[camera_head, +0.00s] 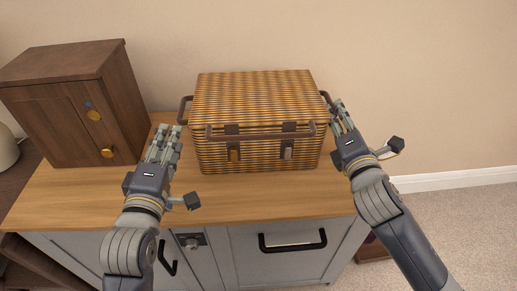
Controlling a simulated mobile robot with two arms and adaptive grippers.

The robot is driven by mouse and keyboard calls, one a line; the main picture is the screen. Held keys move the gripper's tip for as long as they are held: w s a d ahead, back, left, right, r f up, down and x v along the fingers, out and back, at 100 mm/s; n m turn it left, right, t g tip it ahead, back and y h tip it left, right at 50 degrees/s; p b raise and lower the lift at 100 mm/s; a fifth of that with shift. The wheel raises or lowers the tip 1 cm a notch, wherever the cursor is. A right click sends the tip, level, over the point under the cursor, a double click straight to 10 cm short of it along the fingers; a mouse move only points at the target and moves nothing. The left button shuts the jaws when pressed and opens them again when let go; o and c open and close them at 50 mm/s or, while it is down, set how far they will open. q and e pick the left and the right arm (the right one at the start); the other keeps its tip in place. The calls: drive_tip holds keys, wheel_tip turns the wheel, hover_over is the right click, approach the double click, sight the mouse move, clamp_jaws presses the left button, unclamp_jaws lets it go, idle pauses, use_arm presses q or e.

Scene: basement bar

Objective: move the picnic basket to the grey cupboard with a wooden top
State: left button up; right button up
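The picnic basket (255,97) is a woven tan box with a closed lid, a brown front handle, two front latches and a brown handle on each side. It stands upright on the wooden top (240,196) of the grey cupboard (275,256). My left gripper (168,129) is left of the basket, just in front of its left handle, with its fingers apart and nothing between them. My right gripper (338,104) is at the basket's right side, with its fingertips close to the right handle (326,97). Whether they touch or grip the handle cannot be told.
A dark brown wooden cabinet (75,105) stands on the left part of the same top. A pale rounded object (7,148) shows at the left edge. The wall is close behind the basket. Carpeted floor (450,225) is clear at the right.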

drive_tip(key=s, duration=0.9)
drive_tip(key=shift+s+d, duration=0.25)
drive_tip(key=shift+d, duration=0.15)
